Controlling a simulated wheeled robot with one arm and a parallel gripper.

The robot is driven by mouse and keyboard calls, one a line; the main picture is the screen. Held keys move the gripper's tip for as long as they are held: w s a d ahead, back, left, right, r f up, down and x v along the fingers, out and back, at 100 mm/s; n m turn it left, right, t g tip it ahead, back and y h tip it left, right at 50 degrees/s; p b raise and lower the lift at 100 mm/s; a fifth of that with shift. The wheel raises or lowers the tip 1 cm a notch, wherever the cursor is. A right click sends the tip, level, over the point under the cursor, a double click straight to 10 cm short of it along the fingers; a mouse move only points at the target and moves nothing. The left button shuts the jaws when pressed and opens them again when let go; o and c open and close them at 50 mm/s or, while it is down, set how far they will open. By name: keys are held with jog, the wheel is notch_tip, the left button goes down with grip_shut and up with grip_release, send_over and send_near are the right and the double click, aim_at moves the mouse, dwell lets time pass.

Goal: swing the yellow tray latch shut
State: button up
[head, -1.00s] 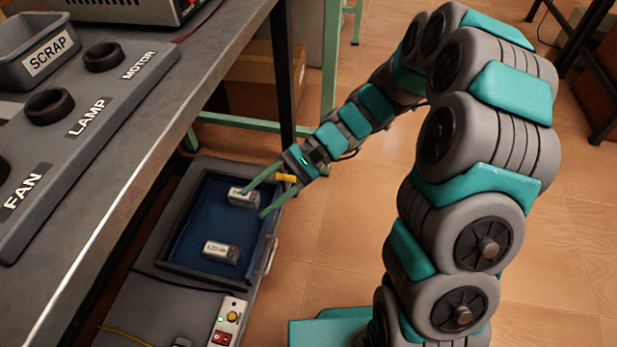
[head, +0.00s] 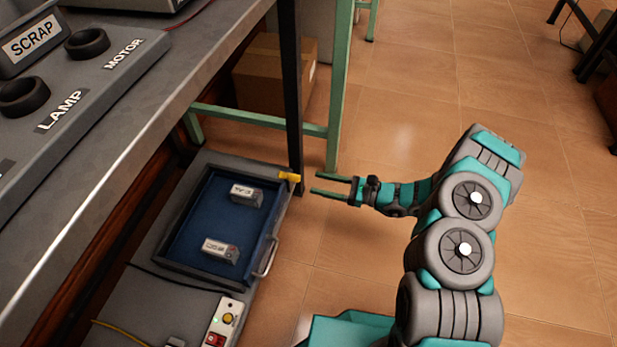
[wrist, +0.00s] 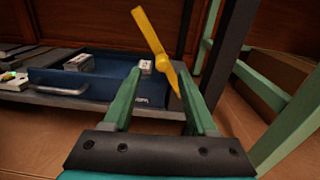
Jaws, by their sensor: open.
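The yellow tray latch (head: 289,177) sits at the far right corner of the blue tray (head: 196,225). In the wrist view the latch (wrist: 150,32) is a flat yellow bar on a round pivot, tilted with its long arm pointing up and left. My gripper (head: 316,183) is open and empty, just right of the latch and apart from it. In the wrist view its two green fingers (wrist: 160,95) point forward, with the latch showing beyond and between them. Whether the latch touches the tray rim is unclear.
Two small labelled boxes, one at the back (head: 245,194) and one at the front (head: 220,250), lie in the tray. A tray handle (head: 267,257) juts from its right side. A dark table leg (head: 290,100) and green frame (head: 335,90) stand behind. Open floor lies right.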

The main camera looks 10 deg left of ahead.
aim_at(298, 179)
jog(key=a, duration=0.5)
jog(key=w+a, duration=0.1)
jog(key=a, duration=0.1)
jog(key=shift+a+f, duration=0.25)
jog(key=shift+f, duration=0.05)
grip_shut()
dwell(0.4)
dwell(0.9)
